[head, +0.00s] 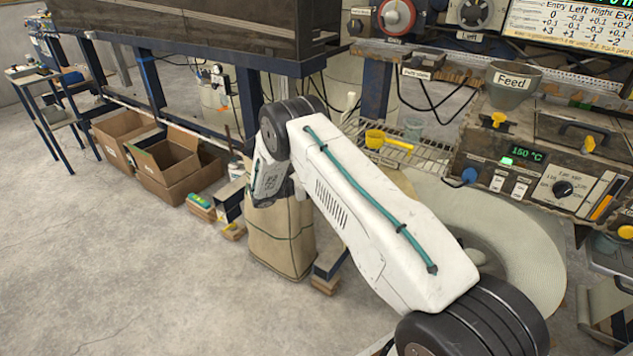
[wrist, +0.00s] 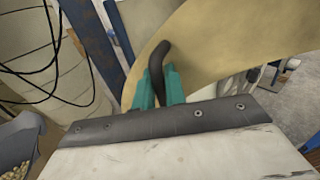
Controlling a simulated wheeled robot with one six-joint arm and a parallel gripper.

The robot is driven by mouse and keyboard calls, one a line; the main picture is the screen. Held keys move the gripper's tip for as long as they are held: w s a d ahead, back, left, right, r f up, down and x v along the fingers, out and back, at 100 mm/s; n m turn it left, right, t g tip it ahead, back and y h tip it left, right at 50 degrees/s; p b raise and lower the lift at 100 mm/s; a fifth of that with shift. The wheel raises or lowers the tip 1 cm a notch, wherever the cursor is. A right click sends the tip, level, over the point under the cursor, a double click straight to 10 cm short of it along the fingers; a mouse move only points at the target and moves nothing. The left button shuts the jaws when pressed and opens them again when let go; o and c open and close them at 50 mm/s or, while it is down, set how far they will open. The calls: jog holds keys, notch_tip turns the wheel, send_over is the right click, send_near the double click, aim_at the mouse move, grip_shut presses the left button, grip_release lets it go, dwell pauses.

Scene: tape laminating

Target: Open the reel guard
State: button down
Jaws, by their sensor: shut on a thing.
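My gripper (wrist: 158,88) shows in the wrist view, with its two teal fingers shut on a dark bent handle (wrist: 160,56). The handle's curved top stands out above the fingers; its lower part is hidden between them. Right behind it is a large tan panel with a curved edge (wrist: 215,42), which looks like the reel guard or the reel; I cannot tell which. In the head view a big pale round disc (head: 525,235) stands low on the right, partly behind my arm. My fingers and the handle are hidden there.
The machine with the Feed funnel (head: 513,85) and control panel is at the right. A wire shelf (head: 385,148) holds a yellow scoop (head: 376,138). A tan sack (head: 282,235) stands beneath my wrist, and cardboard boxes (head: 165,158) lie left. The floor at the left front is clear.

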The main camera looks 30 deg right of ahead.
jog(key=shift+d, duration=0.1)
jog(key=c, duration=1.5)
grip_release()
jog(key=shift+c, duration=0.2)
jog(key=w+a, duration=0.1)
jog(key=a, duration=0.7)
jog(key=shift+w+a, duration=0.15)
